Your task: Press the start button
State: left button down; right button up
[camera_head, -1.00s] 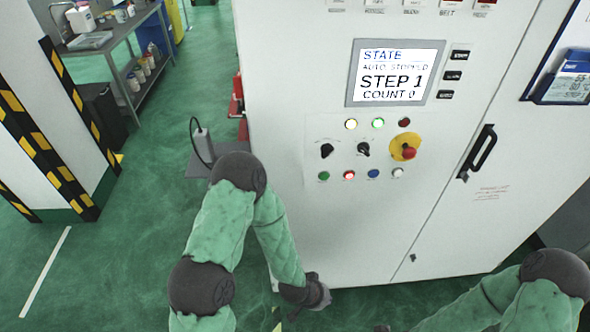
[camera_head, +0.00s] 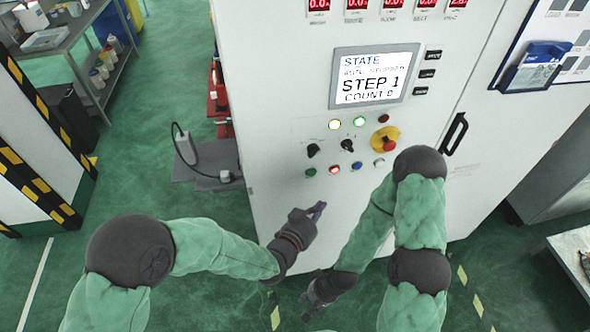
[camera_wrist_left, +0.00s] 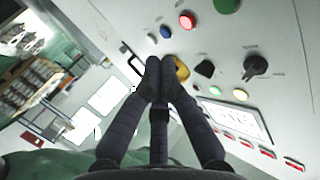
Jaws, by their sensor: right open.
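The cabinet's control panel has a lower row of buttons: green (camera_head: 310,171), red (camera_head: 334,169), blue (camera_head: 356,166) and a pale one (camera_head: 379,163). Their labels are too small to read. My left gripper (camera_head: 319,210) is shut and empty, below this row and apart from it. In the left wrist view its fingertips (camera_wrist_left: 160,68) meet, with the green button (camera_wrist_left: 227,5) at the top and the red button (camera_wrist_left: 187,20) nearer. My right gripper (camera_head: 308,303) is open, low in front of the cabinet, its fingers hard to make out.
Two black knobs (camera_head: 313,150) (camera_head: 347,145) and a red emergency knob on a yellow plate (camera_head: 385,140) sit above the buttons. The screen (camera_head: 372,76) reads STEP 1, COUNT 0. A black door handle (camera_head: 454,133) sticks out at the right.

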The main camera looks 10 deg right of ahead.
aim_at(311, 173)
pick_arm(q)
jog(key=shift+w, duration=0.1)
dwell(0.3)
jog(key=w+b, duration=0.2)
jog(key=w, duration=0.6)
jog(key=shift+w, duration=0.3)
jog(key=shift+a, duration=0.1)
jog(key=shift+w, duration=0.1)
dwell(1.1)
jog(key=shift+w+b, duration=0.35)
jog(key=shift+b, duration=0.1)
